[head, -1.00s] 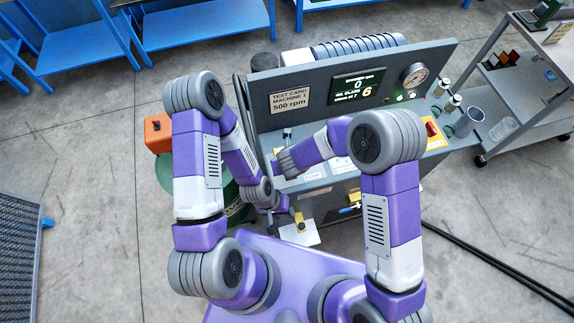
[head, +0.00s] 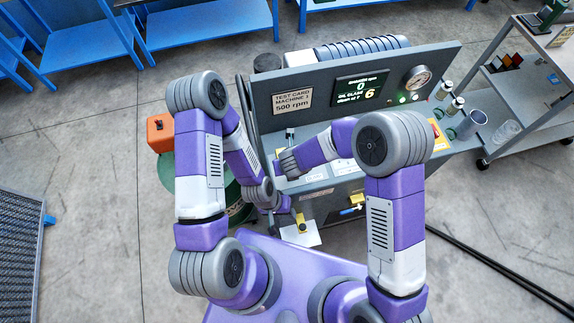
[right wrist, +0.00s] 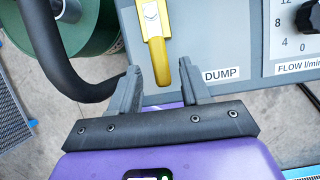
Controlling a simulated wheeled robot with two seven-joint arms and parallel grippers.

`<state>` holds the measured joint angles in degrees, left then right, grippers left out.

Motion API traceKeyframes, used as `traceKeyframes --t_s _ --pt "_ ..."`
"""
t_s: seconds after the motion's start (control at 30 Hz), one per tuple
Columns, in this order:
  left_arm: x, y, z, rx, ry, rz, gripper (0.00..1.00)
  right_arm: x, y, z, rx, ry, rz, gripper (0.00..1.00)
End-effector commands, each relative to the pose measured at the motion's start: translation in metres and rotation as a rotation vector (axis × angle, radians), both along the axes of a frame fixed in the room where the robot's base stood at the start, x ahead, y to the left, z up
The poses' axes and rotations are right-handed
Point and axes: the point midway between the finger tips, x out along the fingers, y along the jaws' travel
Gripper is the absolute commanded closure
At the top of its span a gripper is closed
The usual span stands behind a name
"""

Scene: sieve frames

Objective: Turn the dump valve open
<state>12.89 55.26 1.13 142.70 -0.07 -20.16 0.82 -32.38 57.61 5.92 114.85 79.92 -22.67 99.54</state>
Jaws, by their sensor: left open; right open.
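The yellow lever of the dump valve (right wrist: 158,45) shows in the right wrist view, to the left of the DUMP label (right wrist: 221,75). It points down toward my right gripper (right wrist: 167,80). This gripper is open, and the lever's lower end lies between its fingertips in the picture. I cannot tell whether the fingers touch it. In the head view my right forearm reaches left over the panel, and I cannot make out the valve there. My left gripper (head: 284,205) is low at the front left of the machine (head: 372,108); its fingers are too small to make out.
A flow knob (right wrist: 310,15) is right of the label. A black hose (right wrist: 60,70) and a green drum (right wrist: 85,25) stand close on the left. A yellow piece on a white plate (head: 303,238) is near my left gripper. A cart (head: 530,85) stands right.

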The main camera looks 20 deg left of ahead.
Motion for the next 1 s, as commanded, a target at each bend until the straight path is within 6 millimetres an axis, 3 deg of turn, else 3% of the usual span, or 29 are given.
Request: traceKeyframes --t_s 0.2,0.4,1.0 --pt "0.000 0.000 0.010 0.000 0.000 0.000 0.57 -0.012 -0.007 0.039 0.003 -0.003 0.001 0.53" --pt "0.000 0.000 0.015 0.000 0.000 0.000 0.57 -0.019 -0.011 0.058 0.001 -0.003 0.001 0.53" --pt "0.000 0.000 0.015 0.000 0.000 0.000 0.57 -0.021 -0.012 0.060 0.001 -0.001 0.000 0.53"
